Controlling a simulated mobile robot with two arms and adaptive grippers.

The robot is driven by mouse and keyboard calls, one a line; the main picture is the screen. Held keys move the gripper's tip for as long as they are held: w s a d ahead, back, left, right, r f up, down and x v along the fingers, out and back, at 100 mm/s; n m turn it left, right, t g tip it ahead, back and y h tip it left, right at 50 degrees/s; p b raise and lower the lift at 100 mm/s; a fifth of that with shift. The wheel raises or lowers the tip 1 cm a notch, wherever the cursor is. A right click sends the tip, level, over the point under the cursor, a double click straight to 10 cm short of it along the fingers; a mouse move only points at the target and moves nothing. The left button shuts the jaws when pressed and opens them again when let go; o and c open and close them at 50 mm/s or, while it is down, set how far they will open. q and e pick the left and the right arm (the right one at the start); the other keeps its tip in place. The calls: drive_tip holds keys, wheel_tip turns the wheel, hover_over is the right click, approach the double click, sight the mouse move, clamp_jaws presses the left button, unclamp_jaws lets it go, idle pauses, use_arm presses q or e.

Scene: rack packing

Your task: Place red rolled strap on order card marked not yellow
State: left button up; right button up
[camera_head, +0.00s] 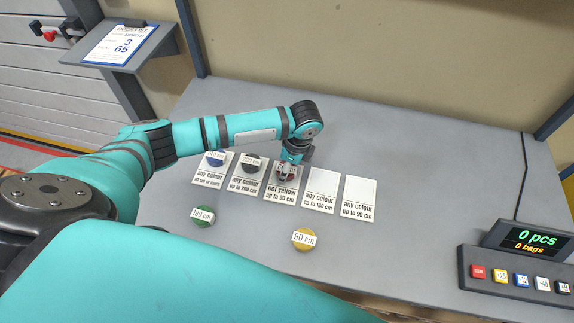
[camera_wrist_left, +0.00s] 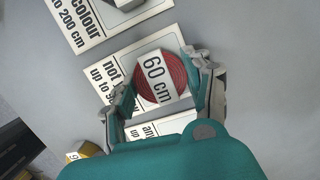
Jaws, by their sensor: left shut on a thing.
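The red rolled strap, labelled 60 cm, shows in the left wrist view (camera_wrist_left: 161,77) between the fingers of my left gripper (camera_wrist_left: 160,90). The gripper is shut on it. The order card marked "not yellow, up to 90 cm" lies under the strap, seen in the left wrist view (camera_wrist_left: 100,70) and in the head view (camera_head: 281,196). In the head view my left gripper (camera_head: 286,172) is over the upper part of this card and mostly hides the strap. I cannot tell whether the strap touches the card. My right gripper is not in view.
A blue strap (camera_head: 215,160) and a dark strap (camera_head: 251,164) lie on the two cards to the left. Two cards (camera_head: 321,186) to the right are bare. A green strap (camera_head: 203,217) and a yellow strap (camera_head: 304,239) lie in front. A button console (camera_head: 515,270) stands at right.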

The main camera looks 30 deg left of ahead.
sight(295, 171)
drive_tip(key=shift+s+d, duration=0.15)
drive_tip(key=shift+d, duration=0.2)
use_arm(q)
drive_tip(key=o, duration=1.3)
drive_tip(key=shift+f, duration=0.15)
drive_tip(key=shift+c, duration=0.2)
wheel_tip(295, 171, up, 12)
drive_tip(key=d+b, duration=0.1)
drive_tip(key=d, duration=0.1)
drive_tip(key=shift+d+b, duration=0.15)
drive_tip(key=shift+b, duration=0.15)
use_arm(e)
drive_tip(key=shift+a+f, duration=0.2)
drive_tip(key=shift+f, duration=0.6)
use_arm(q)
drive_tip(key=shift+w, duration=0.1)
